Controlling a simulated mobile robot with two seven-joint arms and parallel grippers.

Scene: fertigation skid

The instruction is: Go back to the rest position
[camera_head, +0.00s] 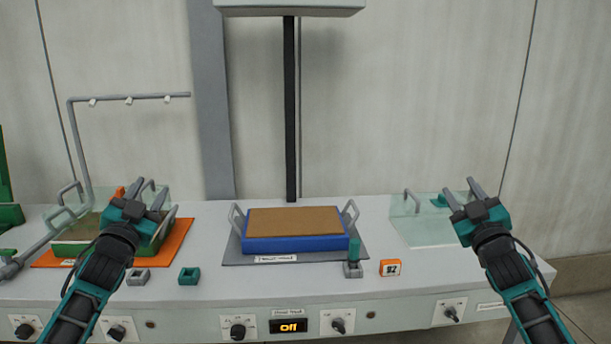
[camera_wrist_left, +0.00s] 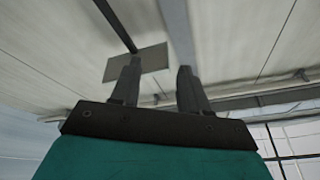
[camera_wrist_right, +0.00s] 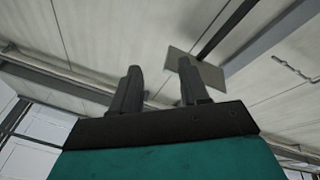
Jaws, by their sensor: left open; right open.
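My left gripper (camera_head: 150,187) is open and empty, raised in front of the left tray area in the head view. Its two fingers (camera_wrist_left: 158,88) stand apart in the left wrist view, with only wall and ceiling behind them. My right gripper (camera_head: 461,190) is open and empty, raised in front of the clear cover at the right of the bench. Its fingers (camera_wrist_right: 160,90) are also apart in the right wrist view, with nothing between them. Both arms are bent upward, the fingers pointing up and away.
The bench (camera_head: 330,285) carries a blue tray (camera_head: 295,243) with a brown top on a grey mat (camera_head: 232,256). An orange mat (camera_head: 178,240) lies left, a clear cover (camera_head: 420,230) right. An orange block (camera_head: 390,268) and small green block (camera_head: 189,276) sit near the front edge.

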